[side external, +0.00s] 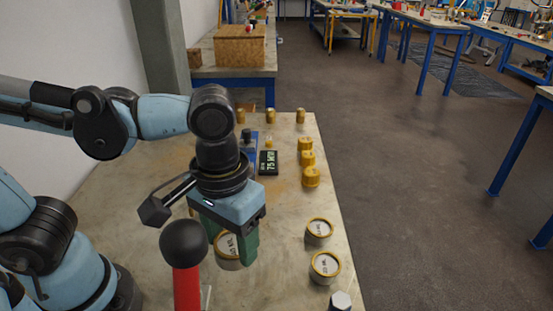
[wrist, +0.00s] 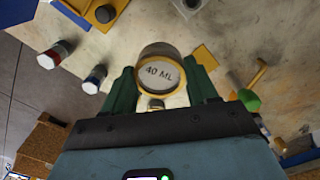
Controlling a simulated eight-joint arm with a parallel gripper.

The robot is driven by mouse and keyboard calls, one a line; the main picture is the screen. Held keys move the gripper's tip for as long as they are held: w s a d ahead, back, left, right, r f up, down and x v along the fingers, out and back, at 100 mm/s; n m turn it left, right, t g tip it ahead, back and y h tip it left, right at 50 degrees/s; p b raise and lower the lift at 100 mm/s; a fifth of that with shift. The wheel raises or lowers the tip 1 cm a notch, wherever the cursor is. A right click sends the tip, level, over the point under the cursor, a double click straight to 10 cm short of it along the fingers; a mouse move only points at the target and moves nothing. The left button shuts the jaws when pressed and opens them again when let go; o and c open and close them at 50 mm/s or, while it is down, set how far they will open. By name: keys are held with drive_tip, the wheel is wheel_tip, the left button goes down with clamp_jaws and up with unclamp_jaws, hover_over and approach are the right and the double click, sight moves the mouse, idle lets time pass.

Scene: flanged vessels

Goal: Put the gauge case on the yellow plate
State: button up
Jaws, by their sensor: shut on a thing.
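The gauge case appears to be a round grey case (wrist: 158,73) with a yellow rim and a pale face marked "40 ML". It sits between the green fingers of my gripper (wrist: 160,88) in the wrist view, and my gripper is shut on it. In the side view the case (side external: 227,247) is partly hidden by the fingers of my gripper (side external: 235,238); whether it touches the table is unclear. A flat yellow square, likely the yellow plate (wrist: 205,57), lies just right of the case in the wrist view. I cannot pick out the plate in the side view.
Two similar rimmed cases stand at the right, one (side external: 318,231) behind the other (side external: 325,266). Several yellow knobs (side external: 311,177) and a black display (side external: 268,162) are farther back. A red lever with a black ball (side external: 184,242) stands close in front of my gripper.

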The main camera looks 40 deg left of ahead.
drive_tip(key=shift+s+a+f, duration=0.15)
drive_tip(key=shift+s, duration=0.2)
drive_tip(key=shift+a+f, duration=0.15)
drive_tip(key=w+a+f, duration=0.4)
drive_tip(key=w+a, duration=0.1)
drive_tip(key=w+a+f, duration=0.2)
drive_tip(key=a, duration=0.1)
drive_tip(key=shift+w+a+f, duration=0.15)
drive_tip(key=shift+w+f, duration=0.15)
drive_tip(key=shift+f, duration=2.1)
drive_tip(key=shift+f, duration=0.1)
drive_tip(key=o, duration=1.2)
drive_tip(key=shift+c, duration=0.2)
